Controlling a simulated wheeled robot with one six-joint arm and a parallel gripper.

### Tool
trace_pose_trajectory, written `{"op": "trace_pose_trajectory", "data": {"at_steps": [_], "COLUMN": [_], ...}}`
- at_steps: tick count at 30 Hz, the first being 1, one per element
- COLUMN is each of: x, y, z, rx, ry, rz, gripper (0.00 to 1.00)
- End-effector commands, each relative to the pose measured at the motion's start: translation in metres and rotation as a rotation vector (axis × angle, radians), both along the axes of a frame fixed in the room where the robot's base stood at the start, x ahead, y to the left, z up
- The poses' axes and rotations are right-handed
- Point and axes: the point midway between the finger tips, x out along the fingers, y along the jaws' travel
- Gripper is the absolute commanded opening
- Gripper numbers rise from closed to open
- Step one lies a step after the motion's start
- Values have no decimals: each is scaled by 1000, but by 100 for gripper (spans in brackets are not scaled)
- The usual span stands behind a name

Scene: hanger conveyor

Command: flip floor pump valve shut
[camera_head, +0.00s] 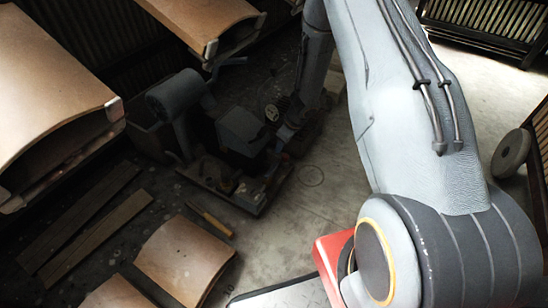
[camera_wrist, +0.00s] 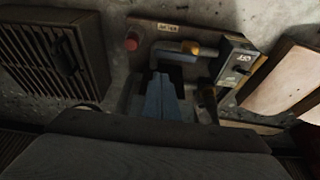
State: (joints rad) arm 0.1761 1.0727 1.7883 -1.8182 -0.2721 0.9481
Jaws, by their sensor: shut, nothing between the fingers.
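The floor pump unit stands on a base plate (camera_head: 235,199) left of centre in the head view, mostly dark. In the wrist view its plate (camera_wrist: 175,33) carries a grey bar (camera_wrist: 170,54) with a yellow-orange end (camera_wrist: 193,48), which looks like the valve lever; its exact setting is hard to tell. A red knob (camera_wrist: 131,41) sits to its left and a dark box with a dial (camera_wrist: 238,60) to its right. My gripper (camera_wrist: 163,82) is shut and empty, its tips just below the bar in the picture. Whether they touch it cannot be told. My arm partly hides the unit in the head view.
A slatted crate (camera_wrist: 50,58) stands left in the wrist view. Curved tan panels (camera_head: 186,258) and planks (camera_head: 95,235) lie on the floor at left in the head view. Larger panels (camera_head: 40,80) hang above. Open floor (camera_head: 325,195) lies right of the pump.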

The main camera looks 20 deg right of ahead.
Motion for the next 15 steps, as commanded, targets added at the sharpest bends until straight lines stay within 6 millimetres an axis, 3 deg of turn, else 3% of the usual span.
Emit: {"op": "trace_pose_trajectory", "data": {"at_steps": [15], "x": [19], "y": [17], "z": [-75], "rx": [0], "ry": [1], "rz": [0], "gripper": [0]}}
